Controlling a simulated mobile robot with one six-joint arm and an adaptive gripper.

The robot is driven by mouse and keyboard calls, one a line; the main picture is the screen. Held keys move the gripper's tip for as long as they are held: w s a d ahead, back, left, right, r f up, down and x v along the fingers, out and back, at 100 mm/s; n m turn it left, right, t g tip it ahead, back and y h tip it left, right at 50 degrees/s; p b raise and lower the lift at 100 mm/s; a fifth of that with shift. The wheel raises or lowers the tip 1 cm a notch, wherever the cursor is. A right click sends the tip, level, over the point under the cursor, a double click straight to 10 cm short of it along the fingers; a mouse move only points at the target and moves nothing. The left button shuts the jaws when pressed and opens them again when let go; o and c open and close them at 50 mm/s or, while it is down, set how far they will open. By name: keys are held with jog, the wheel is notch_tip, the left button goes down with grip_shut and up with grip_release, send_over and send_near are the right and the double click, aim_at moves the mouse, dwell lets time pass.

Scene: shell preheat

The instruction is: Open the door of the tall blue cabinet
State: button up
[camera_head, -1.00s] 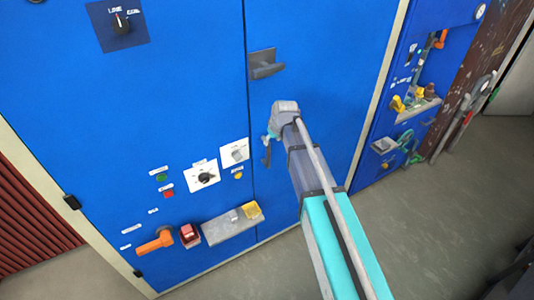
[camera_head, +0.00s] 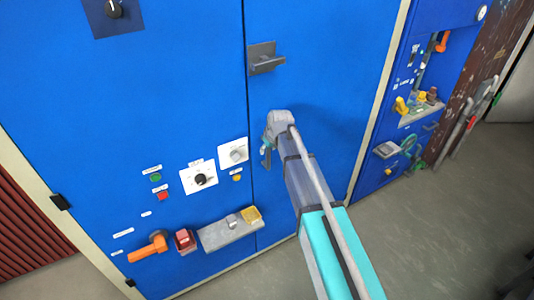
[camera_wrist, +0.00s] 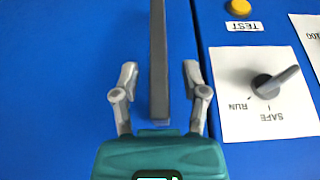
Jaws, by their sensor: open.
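The tall blue cabinet (camera_head: 330,55) fills most of the head view, with a dark vertical seam left of the right-hand door. A dark grey handle (camera_head: 266,63) with a lever on a plate sits high by that seam. My gripper (camera_head: 266,152) is below the handle, in front of the right-hand door, partly hidden by its own arm. In the wrist view my gripper (camera_wrist: 160,88) has its fingers apart on either side of a long grey bar (camera_wrist: 158,60), touching neither visibly. I cannot tell whether this bar belongs to the handle.
Left of the seam, a white switch plate (camera_head: 233,152), a yellow button (camera_head: 237,177) and a grey ledge (camera_head: 225,234) are close to my gripper. An orange handle (camera_head: 148,248) sits lower left. Another blue panel (camera_head: 432,70) stands right. The floor (camera_head: 440,210) is clear at lower right.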

jog(key=shift+w+f, duration=0.1)
jog(key=shift+f, duration=0.15)
grip_shut()
dwell(0.3)
